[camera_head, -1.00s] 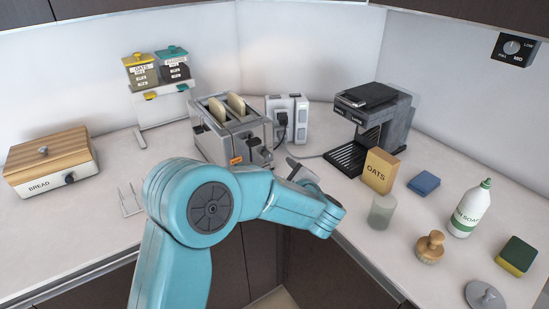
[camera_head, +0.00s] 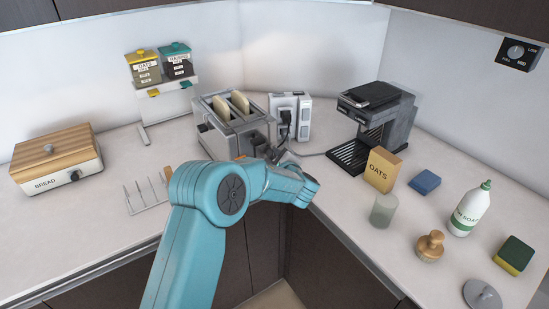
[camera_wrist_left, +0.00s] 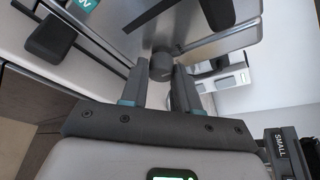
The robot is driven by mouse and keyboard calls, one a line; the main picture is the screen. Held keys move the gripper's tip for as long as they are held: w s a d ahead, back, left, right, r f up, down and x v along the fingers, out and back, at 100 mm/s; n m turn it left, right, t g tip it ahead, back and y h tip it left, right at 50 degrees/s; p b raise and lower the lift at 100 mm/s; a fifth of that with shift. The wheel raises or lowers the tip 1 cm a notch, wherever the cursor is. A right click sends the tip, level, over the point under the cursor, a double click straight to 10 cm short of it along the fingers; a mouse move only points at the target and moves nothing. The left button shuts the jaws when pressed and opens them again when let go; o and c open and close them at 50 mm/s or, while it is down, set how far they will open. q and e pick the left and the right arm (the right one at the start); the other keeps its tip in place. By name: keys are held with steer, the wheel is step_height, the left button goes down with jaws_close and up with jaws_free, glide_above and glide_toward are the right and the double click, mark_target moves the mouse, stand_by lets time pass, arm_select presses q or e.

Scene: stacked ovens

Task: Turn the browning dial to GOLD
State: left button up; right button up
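The toaster (camera_head: 222,137) stands on the counter in the head view, with bread slices in its top slots. In the left wrist view, a dark round dial (camera_wrist_left: 162,66) sticks out from the toaster's metal face. My left gripper (camera_wrist_left: 159,76) is at this dial, one finger on each side, with the fingers apart. I cannot tell whether the fingertips touch the dial. The dial's markings, including GOLD, cannot be read. In the head view my blue arm hides the toaster's lower front and most of the gripper. My right gripper is not in view.
A black lever knob (camera_wrist_left: 50,38) is left of the dial in the wrist view. A socket block (camera_head: 290,117) stands right of the toaster, and a coffee machine (camera_head: 372,125) beyond it. A wire rack (camera_head: 147,193) and bread box (camera_head: 55,160) are left.

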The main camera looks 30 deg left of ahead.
arm_select(q)
steer(key=shift+d, duration=0.1)
jaws_close()
